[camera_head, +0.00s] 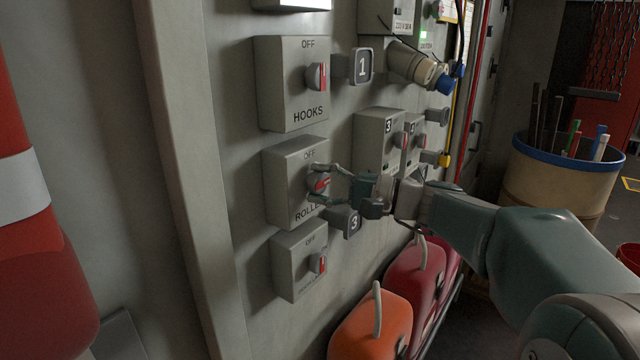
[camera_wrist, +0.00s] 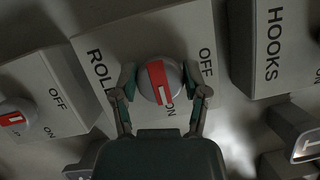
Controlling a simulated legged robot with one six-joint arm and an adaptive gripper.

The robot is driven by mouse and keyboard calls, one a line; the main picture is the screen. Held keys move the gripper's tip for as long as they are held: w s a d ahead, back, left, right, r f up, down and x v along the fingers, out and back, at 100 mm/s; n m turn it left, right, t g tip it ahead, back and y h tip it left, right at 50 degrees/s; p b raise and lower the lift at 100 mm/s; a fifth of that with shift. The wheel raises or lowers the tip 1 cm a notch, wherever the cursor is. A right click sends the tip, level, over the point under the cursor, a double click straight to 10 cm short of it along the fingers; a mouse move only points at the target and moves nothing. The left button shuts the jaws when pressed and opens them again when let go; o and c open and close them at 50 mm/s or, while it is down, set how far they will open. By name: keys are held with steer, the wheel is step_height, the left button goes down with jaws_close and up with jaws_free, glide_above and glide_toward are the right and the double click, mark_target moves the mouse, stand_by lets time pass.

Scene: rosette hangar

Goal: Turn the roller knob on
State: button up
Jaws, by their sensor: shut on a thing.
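The roller knob (camera_wrist: 159,80) is a round grey knob with a red band, on a grey box (camera_wrist: 110,60) lettered ROLLER, partly hidden, with OFF and ON marks. In the wrist view the white mark on the band points down at the ON lettering, away from OFF at the right. In the head view the red of the knob (camera_head: 319,182) lies slanted to sideways. My gripper (camera_head: 318,183) is shut on the knob, with one finger on each side, as the wrist view (camera_wrist: 163,88) also shows.
The HOOKS box (camera_head: 291,83) is above and another knob box (camera_head: 297,262) below, their red bands upright. Number tags 1 (camera_head: 361,66) and 3 (camera_head: 345,221) stick out close by. Orange (camera_head: 370,325) and red canisters stand lower right, a barrel (camera_head: 560,180) farther right.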

steer(key=shift+w+f, duration=0.1)
steer(key=shift+f, duration=0.15)
steer(key=o, duration=1.1)
steer(key=shift+o, duration=0.2)
steer(key=shift+d+r, duration=0.1)
steer(key=v, duration=1.2)
